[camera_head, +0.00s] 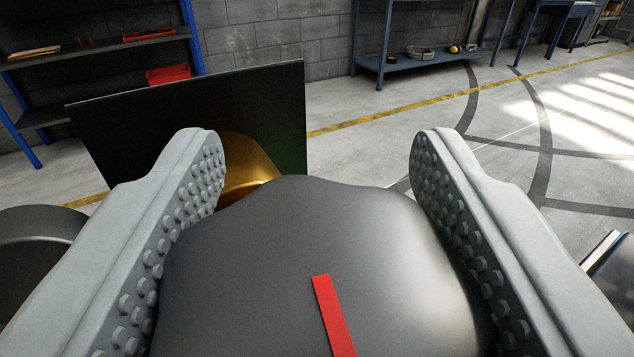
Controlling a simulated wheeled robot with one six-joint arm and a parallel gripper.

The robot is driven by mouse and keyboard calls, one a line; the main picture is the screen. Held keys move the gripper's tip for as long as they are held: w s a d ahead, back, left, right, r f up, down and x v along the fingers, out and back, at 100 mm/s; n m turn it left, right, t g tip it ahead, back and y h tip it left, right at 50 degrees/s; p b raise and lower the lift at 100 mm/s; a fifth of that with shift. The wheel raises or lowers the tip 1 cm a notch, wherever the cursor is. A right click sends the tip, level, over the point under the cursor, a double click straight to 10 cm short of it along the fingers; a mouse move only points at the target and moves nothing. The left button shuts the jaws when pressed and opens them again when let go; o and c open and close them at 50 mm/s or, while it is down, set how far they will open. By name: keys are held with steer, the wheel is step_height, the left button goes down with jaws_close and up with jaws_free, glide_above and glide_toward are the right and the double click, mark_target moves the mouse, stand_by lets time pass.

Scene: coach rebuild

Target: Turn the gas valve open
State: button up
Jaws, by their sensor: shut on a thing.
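The gas valve's dark grey knob (290,235) fills the lower middle of the view. It has a lobed edge and a red marker stripe (334,315) on its face, tilted slightly with its upper end to the left. My gripper (318,165) has one studded grey finger on each side of the knob. The fingers are shut on it, and their tips reach past its far edge. A brass-coloured part (248,172) shows behind the knob by the left fingertip. The rest of the valve body is hidden.
A dark upright panel (120,130) stands just behind the left finger. A dark rounded object (35,240) is at the left edge. Blue-framed shelves (100,48) and a blue bench (430,62) stand along the block wall. Open floor lies at right.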

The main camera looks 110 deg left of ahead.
steer(key=shift+n+g+h, duration=0.5)
steer(key=shift+n+g, duration=0.2)
steer(key=shift+g, duration=0.3)
steer(key=shift+s+g, duration=0.1)
steer(key=shift+g, duration=0.2)
steer(key=o, duration=1)
